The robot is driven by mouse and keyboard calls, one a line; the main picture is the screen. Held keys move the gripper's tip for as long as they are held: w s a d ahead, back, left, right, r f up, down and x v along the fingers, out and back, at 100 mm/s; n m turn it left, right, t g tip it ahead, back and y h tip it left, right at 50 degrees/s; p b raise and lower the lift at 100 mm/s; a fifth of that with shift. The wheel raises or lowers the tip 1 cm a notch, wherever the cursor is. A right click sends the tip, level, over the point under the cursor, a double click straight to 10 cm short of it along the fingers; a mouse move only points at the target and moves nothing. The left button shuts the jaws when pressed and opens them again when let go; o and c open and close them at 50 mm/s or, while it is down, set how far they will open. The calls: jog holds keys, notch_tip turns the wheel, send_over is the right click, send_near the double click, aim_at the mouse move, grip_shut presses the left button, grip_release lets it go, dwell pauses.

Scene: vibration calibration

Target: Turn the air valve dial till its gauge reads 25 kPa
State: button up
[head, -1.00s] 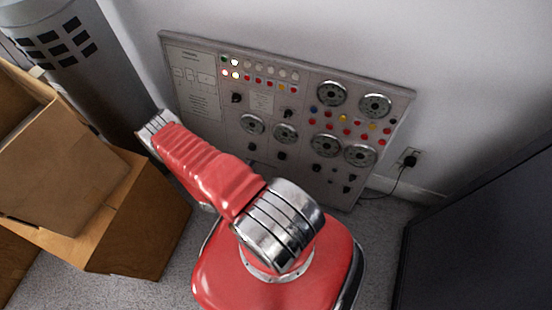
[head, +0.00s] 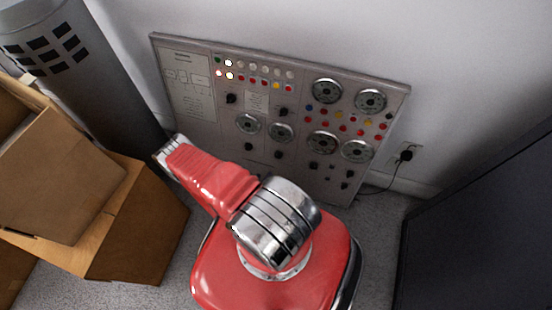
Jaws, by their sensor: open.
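A grey control panel (head: 205,130) leans upright by the wall, in the upper middle of the head view. It carries several round gauges, among them an upper left one (head: 327,91), an upper right one (head: 370,101) and a lower left one (head: 248,124). Several small black knobs sit on it, such as one at the left (head: 231,98) and one at the right (head: 283,111). Labels and gauge readings are too small to read, so I cannot tell which is the air valve dial. My red arm reaches up-left, below the panel's left side.
Open cardboard boxes (head: 140,235) stand at the left, beside a grey cylinder (head: 60,60). A dark cabinet (head: 480,230) stands at the right. A cord runs to a wall outlet (head: 408,152) right of the panel. Some carpet is bare right of my base.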

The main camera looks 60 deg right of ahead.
aim_at(277, 157)
jog(key=shift+x, duration=6.75)
jog(key=c, duration=1)
